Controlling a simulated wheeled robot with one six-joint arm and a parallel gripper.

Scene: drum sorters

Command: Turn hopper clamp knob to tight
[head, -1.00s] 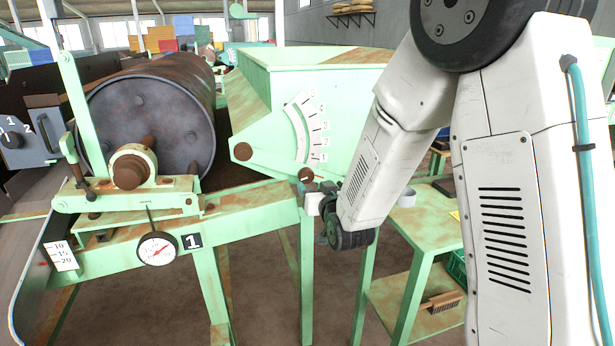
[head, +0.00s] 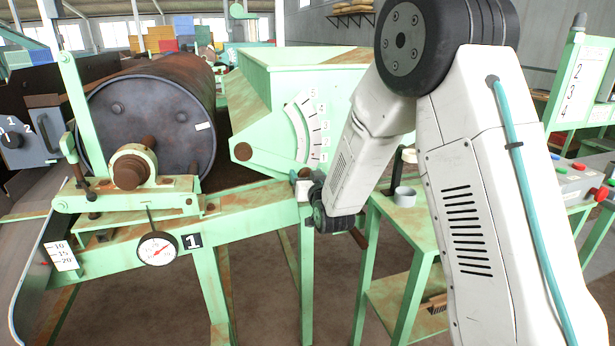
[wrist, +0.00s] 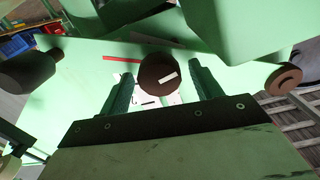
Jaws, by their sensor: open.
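The brown round clamp knob (wrist: 158,75) with a white mark shows in the wrist view, on the green side of the hopper (head: 275,105). A red pointer line lies just left of it. My gripper (wrist: 161,90) is open, with one finger on each side of the knob. I cannot tell whether the fingers touch it.
A dark drum (head: 150,120) stands left of the hopper, with a dial gauge (head: 157,248) below it. A green side table (head: 400,215) with a grey cup (head: 404,196) is right of my gripper. A control box with buttons (head: 580,178) is at the far right.

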